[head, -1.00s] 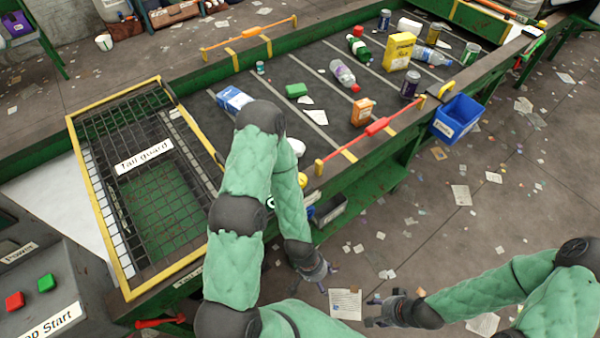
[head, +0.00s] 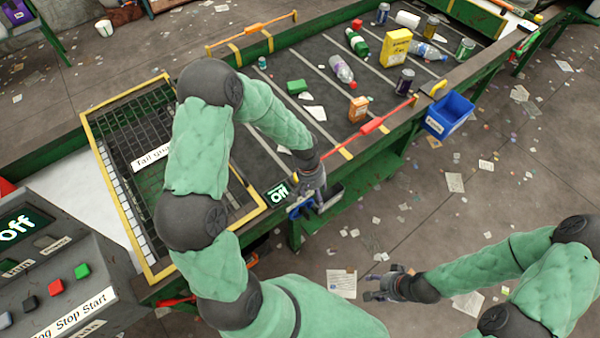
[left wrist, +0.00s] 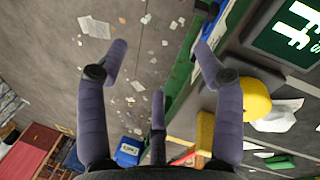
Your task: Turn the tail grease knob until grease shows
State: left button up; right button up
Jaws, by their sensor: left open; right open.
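No grease is visible. The display (left wrist: 290,35) also shows in the wrist view, top right. My right gripper (head: 377,286) is open and empty above the floor.
The yellow-framed tail guard (head: 137,222) lies left of my left arm. The belt (head: 325,75) holds bottles, cans and boxes. A red-orange bar (head: 370,126) runs along its near edge, with a blue bin (head: 449,114) beyond. A control panel (head: 50,275) stands at lower left.

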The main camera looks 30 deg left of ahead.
pick_arm(q)
jog(key=w+a+r+n+y, duration=0.1)
jog(key=w+a+r+y, duration=0.2)
jog(key=a+r, duration=0.65)
jog(key=f, duration=0.3)
jog(key=d+f, duration=0.1)
jog(key=f, duration=0.5)
jog(key=shift+w+d, duration=0.15)
jog(key=shift+d, duration=0.2)
jog(key=c, duration=1.2)
